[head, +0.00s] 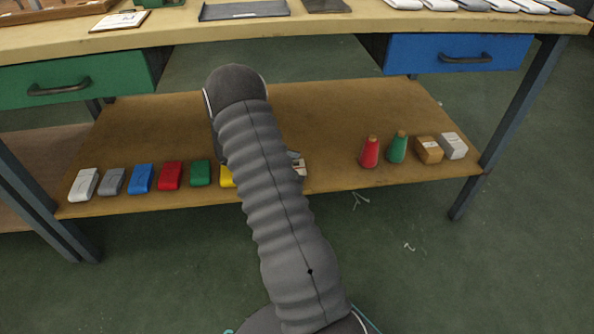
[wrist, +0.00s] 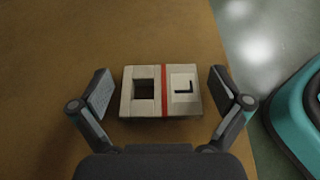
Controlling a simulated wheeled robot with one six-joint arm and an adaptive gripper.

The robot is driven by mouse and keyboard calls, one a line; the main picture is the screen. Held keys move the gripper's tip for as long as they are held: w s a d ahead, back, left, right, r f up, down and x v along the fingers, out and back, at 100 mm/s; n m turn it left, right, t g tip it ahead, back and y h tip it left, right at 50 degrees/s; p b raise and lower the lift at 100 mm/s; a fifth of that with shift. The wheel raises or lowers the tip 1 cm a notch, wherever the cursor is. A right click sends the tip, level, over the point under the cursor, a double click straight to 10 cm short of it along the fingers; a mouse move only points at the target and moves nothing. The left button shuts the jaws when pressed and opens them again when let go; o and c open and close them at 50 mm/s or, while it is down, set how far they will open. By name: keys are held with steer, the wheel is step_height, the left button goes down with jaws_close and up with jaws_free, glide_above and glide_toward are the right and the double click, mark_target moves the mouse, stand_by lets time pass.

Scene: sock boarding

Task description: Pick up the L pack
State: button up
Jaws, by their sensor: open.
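The L pack (wrist: 187,90) is a pale box with a red band, a dark square opening on its left part and a white label with a black L. In the wrist view it lies flat on the brown shelf (wrist: 60,60). My gripper (wrist: 162,90) is open, with one finger at the left of the pack and one at the right, and gaps show at both sides. In the head view, my arm hides most of the pack, and a pale part of it (head: 299,165) shows at the arm's right edge on the lower shelf.
The tabletop (head: 180,32) is above.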

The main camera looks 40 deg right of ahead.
steer(key=c, duration=1.1)
